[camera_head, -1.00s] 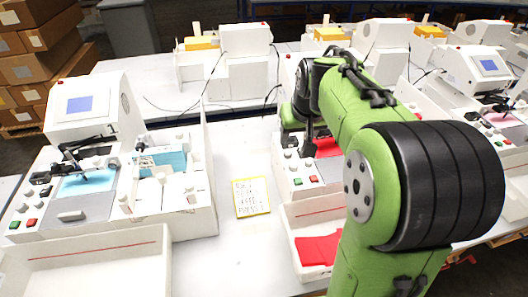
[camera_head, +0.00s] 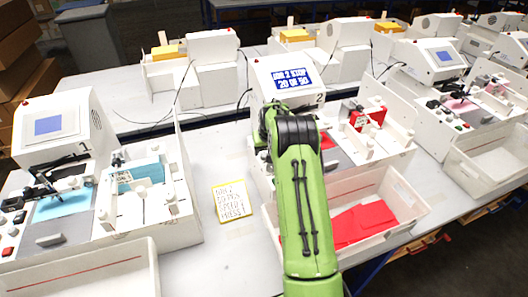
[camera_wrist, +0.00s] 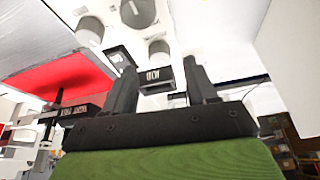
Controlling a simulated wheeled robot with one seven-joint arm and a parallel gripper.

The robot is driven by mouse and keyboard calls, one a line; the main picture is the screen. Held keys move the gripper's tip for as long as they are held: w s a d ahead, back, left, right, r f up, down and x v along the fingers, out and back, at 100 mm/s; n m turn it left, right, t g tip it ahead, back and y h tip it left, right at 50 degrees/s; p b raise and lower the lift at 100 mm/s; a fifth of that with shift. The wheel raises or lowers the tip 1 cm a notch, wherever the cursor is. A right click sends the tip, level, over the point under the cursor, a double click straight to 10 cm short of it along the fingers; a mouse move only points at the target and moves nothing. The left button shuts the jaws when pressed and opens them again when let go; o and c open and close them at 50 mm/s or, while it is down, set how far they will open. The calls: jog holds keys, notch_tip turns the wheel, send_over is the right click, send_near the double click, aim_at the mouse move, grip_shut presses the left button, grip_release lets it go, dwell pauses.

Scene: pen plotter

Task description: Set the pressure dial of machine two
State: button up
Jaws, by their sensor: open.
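Machine two (camera_head: 262,77) is the white machine at mid-table, with a "2" beside its blue screen (camera_head: 292,78), which shows white text. My green arm covers much of its front panel in the head view, and my gripper is hidden there. In the wrist view my gripper (camera_wrist: 159,68) is open, its two black fingers pointing at a white panel. A black label or readout (camera_wrist: 160,78) shows between the fingers. A white knob (camera_wrist: 158,48) stands just beyond it, another knob (camera_wrist: 90,29) is to the left, and a larger round dial (camera_wrist: 138,10) is at the top edge. I cannot tell which is the pressure dial.
A yellow-edged note (camera_head: 231,201) lies left of machine two. Machine one (camera_head: 57,125) stands at the left and another machine (camera_head: 425,65) at the right. A bin with red pieces (camera_head: 364,224) is in front of machine two.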

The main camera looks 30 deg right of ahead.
aim_at(264, 154)
jog(key=x, duration=0.3)
jog(key=shift+w+f, duration=0.15)
jog(key=shift+f, duration=0.05)
jog(key=shift+c, duration=0.2)
jog(key=c, duration=1)
